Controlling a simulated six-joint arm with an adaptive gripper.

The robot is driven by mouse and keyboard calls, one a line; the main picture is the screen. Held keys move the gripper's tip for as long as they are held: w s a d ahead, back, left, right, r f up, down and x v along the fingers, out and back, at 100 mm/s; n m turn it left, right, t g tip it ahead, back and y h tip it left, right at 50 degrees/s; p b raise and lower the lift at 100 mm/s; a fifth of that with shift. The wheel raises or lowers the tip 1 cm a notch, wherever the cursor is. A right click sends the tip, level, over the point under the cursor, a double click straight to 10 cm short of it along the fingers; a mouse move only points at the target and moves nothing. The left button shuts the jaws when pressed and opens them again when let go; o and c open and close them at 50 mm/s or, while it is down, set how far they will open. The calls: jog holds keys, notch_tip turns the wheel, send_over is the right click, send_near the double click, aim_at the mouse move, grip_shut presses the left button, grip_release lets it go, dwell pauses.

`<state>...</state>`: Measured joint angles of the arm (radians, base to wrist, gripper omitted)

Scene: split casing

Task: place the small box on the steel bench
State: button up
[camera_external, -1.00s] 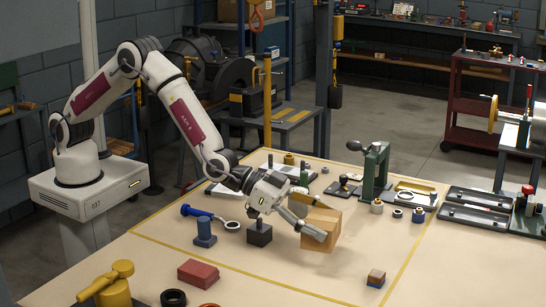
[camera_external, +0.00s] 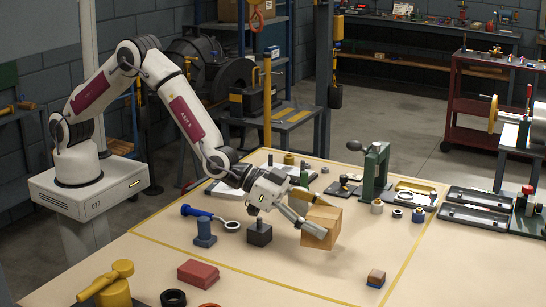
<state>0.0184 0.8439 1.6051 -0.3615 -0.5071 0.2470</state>
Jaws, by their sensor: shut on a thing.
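The small box (camera_external: 322,230) is a plain brown cardboard cube near the middle of the beige-topped bench (camera_external: 270,272). My gripper (camera_external: 315,217) reaches down from the left and is shut on it, with one grey finger along the near side and the other partly hidden behind the box. The box is slightly tilted and seems held just above the bench top, with a soft shadow below it to the right. I cannot tell whether the beige-topped bench is the steel bench.
A black block (camera_external: 259,235) stands close left of my gripper. A green press (camera_external: 374,175) and several small parts stand behind. A brown-and-blue block (camera_external: 376,278) lies front right, a red block (camera_external: 198,272) front left. The bench top between these two is clear.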

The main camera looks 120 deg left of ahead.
aim_at(327, 207)
jog(key=a+r, duration=0.2)
jog(key=a, duration=0.1)
jog(key=shift+s+a, duration=0.2)
jog(key=shift+a, duration=0.1)
jog(key=shift+s+a+r, duration=0.15)
jog(key=shift+s+a, duration=0.05)
jog(key=shift+a, duration=0.05)
jog(key=s+d+m+g+h, duration=0.4)
jog(key=s+d+m+h, duration=0.1)
jog(key=s, duration=0.9)
jog(key=s+d+f+m+g+h, duration=0.1)
jog(key=s+d+m+g+h, duration=0.4)
jog(key=s, duration=0.9)
jog(key=s+d+f+m+g+h, duration=0.1)
jog(key=s+d+m+g+h, duration=0.3)
jog(key=s+d+m, duration=0.6)
jog(key=s+d+h, duration=0.2)
jog(key=s+d, duration=0.1)
jog(key=s, duration=0.2)
